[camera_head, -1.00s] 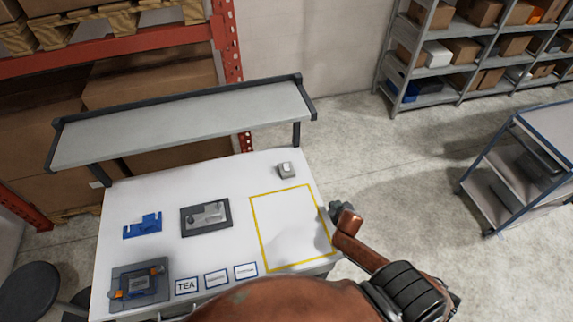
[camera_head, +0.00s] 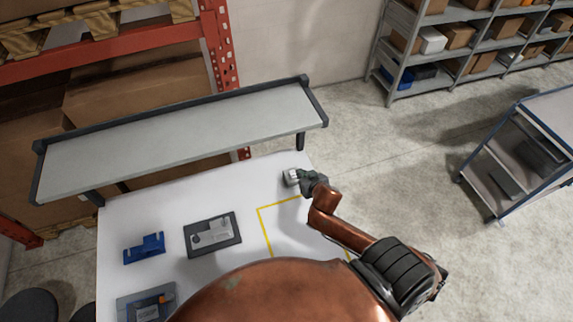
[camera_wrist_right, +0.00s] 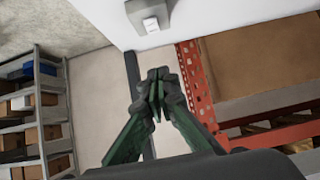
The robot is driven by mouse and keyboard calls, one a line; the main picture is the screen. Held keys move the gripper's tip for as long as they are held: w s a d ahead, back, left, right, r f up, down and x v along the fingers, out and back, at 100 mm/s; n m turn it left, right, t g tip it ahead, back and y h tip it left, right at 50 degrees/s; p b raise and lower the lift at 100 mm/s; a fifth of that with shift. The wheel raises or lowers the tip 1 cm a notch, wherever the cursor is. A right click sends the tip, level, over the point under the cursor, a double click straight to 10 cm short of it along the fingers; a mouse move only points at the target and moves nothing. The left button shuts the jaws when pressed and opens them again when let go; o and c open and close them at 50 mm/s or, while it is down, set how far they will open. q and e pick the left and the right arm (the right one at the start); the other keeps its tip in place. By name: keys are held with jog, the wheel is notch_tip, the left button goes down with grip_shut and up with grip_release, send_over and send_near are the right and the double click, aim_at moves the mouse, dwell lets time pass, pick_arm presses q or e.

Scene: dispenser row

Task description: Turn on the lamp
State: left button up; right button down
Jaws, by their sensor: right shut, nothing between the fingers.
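A small grey box with a white rocker switch (camera_head: 291,177) sits on the white table near its far right corner. It also shows at the top of the right wrist view (camera_wrist_right: 148,14). My right gripper (camera_head: 308,182) is at the box's right side in the head view and covers part of it. In the right wrist view its green fingers (camera_wrist_right: 156,80) are closed together and empty, with a gap in the picture between the tips and the box. I cannot tell how high the tips are. No lamp can be made out. My left gripper is not in view.
A grey raised shelf (camera_head: 180,135) spans the table's back. A blue holder (camera_head: 144,248) and a dark plate with a grey fixture (camera_head: 212,235) stand to the left. A yellow outline (camera_head: 264,232) marks bare table. A cart (camera_head: 520,155) stands at the right.

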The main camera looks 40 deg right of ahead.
jog(key=p, duration=0.1)
send_over(293, 175)
jog(key=s, duration=0.3)
jog(key=f, duration=0.4)
jog(key=shift+w+a, duration=0.25)
jog(key=shift+a, duration=0.1)
jog(key=x, duration=0.3)
jog(key=shift+w+f, duration=0.1)
notch_tip(293, 175, down, 2)
jog(key=shift+f+p, duration=0.2)
jog(key=shift+p, duration=0.15)
jog(key=shift+f, duration=0.7)
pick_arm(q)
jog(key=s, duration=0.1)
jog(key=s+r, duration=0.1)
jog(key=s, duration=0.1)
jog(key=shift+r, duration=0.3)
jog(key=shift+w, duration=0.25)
pick_arm(e)
jog(key=shift+w, duration=0.1)
